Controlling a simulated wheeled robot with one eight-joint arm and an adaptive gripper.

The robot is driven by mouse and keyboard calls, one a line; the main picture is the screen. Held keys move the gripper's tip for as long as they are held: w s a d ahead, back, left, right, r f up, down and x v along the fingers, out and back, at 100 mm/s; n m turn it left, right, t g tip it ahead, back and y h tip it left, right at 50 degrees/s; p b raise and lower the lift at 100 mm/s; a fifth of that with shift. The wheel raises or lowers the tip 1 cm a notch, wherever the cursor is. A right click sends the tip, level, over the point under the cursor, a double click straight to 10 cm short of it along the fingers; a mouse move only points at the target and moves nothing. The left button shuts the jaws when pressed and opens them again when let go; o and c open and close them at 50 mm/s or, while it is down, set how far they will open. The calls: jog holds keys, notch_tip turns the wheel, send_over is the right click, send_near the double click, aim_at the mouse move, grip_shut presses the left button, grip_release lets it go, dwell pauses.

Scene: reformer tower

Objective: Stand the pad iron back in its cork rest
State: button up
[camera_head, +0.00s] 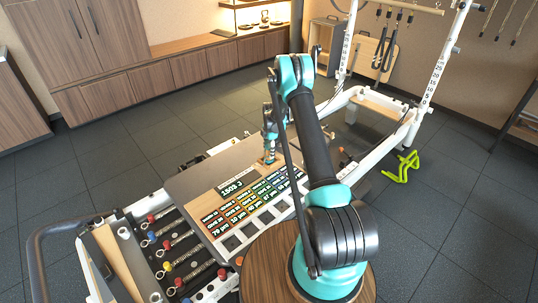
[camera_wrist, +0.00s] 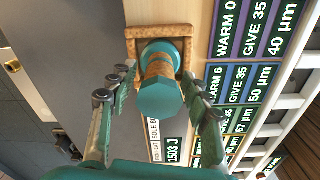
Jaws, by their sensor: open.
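The pad iron (camera_wrist: 160,98), teal with a hexagonal end and a copper-brown band, stands in the square cork rest (camera_wrist: 143,32) in the wrist view. Its far end lies within the cork frame; how deeply it is seated I cannot tell. My gripper (camera_wrist: 158,82) is open, with a finger on either side of the iron and gaps showing between them. In the head view my gripper (camera_head: 269,132) points down over the board, and the iron and rest are small and mostly hidden beneath it.
The board (camera_head: 206,175) carries a display reading 1503 J and rows of coloured labels (camera_head: 243,207). Springs with coloured knobs (camera_head: 170,243) lie at its left. White reformer rails and a tower (camera_head: 435,75) stand behind. A lime-green frame (camera_head: 402,166) is on the floor at right.

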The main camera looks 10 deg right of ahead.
jog(key=r, duration=1)
jog(key=shift+d+r, duration=0.15)
jog(key=shift+d, duration=0.05)
jog(key=s+d+r+m+t, duration=0.2)
jog(key=s+r+m, duration=0.8)
jog(key=s+r, duration=0.85)
jog(key=s+d+m+t, duration=0.1)
jog(key=s+m, duration=1)
jog(key=s, duration=1.6)
jog(key=shift+s+d+f+m+t, duration=0.15)
jog(key=shift+s+d+m+t, duration=0.2)
jog(key=shift+t, duration=0.35)
